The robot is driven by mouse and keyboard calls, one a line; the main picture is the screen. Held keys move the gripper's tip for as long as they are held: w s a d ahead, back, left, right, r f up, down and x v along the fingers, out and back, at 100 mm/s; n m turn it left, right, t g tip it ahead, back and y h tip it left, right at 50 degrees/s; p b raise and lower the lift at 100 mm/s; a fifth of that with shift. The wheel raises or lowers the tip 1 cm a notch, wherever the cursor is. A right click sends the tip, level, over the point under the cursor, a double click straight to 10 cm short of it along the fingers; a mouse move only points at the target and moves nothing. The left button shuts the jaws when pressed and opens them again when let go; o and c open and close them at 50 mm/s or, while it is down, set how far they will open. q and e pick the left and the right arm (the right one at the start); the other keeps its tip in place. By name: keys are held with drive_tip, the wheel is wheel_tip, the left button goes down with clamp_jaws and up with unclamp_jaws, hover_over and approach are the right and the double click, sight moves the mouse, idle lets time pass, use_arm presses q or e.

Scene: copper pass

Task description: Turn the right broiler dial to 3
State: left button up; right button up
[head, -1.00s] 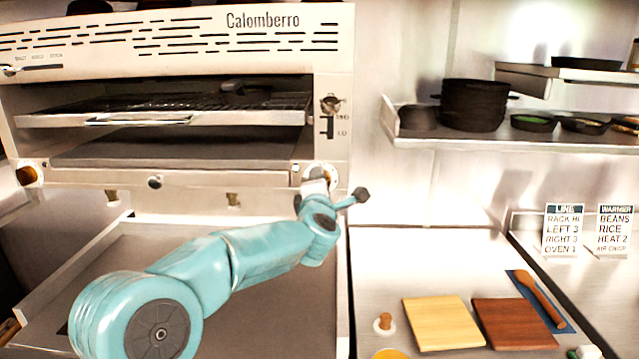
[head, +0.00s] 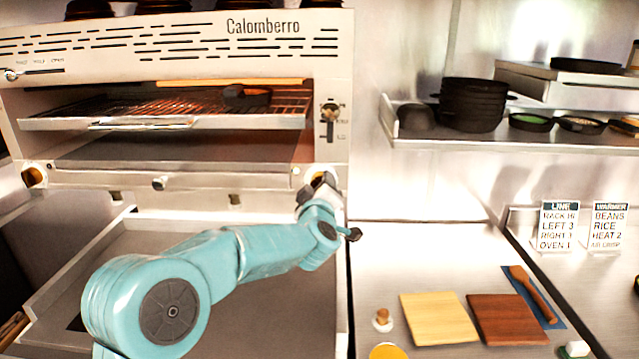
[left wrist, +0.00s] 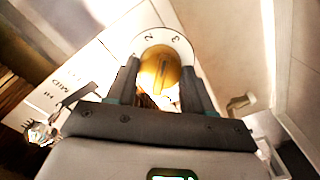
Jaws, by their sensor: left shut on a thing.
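The right broiler dial (head: 317,171) is at the lower right of the broiler front, mostly hidden by my gripper in the head view. In the left wrist view its brass knob (left wrist: 158,70) sits between my fingers, on a white disk with 2 and 3 printed at its top edge. The knob's exact setting is hard to read. My left gripper (head: 323,180) is shut on this knob; its two dark fingers (left wrist: 160,86) flank it in the wrist view. The broiler (head: 190,45) glows orange inside above its rack. My right gripper is out of view.
The left dial (head: 34,176) is at the broiler's far left. A rack lever (head: 330,113) is above the right dial. A card (head: 559,227) lists "LEFT 3". Cutting boards (head: 440,319) lie on the counter at right; pans (head: 472,105) stand on the shelf.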

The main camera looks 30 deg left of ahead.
use_arm(q)
drive_tip(key=shift+d+f+m+p, duration=0.15)
drive_tip(key=shift+m+p, duration=0.15)
drive_tip(key=shift+m, duration=0.55)
drive_tip(key=shift+f+m+p, duration=0.15)
drive_tip(key=shift+m+p, duration=0.15)
drive_tip(key=shift+m, duration=0.85)
drive_tip(key=o, duration=1)
drive_tip(key=shift+r, duration=0.15)
drive_tip(key=shift+o, duration=0.2)
drive_tip(key=b+v, duration=0.4)
drive_tip(key=v, duration=1.2)
drive_tip(key=shift+s+b, duration=0.25)
drive_tip(key=shift+b, duration=0.15)
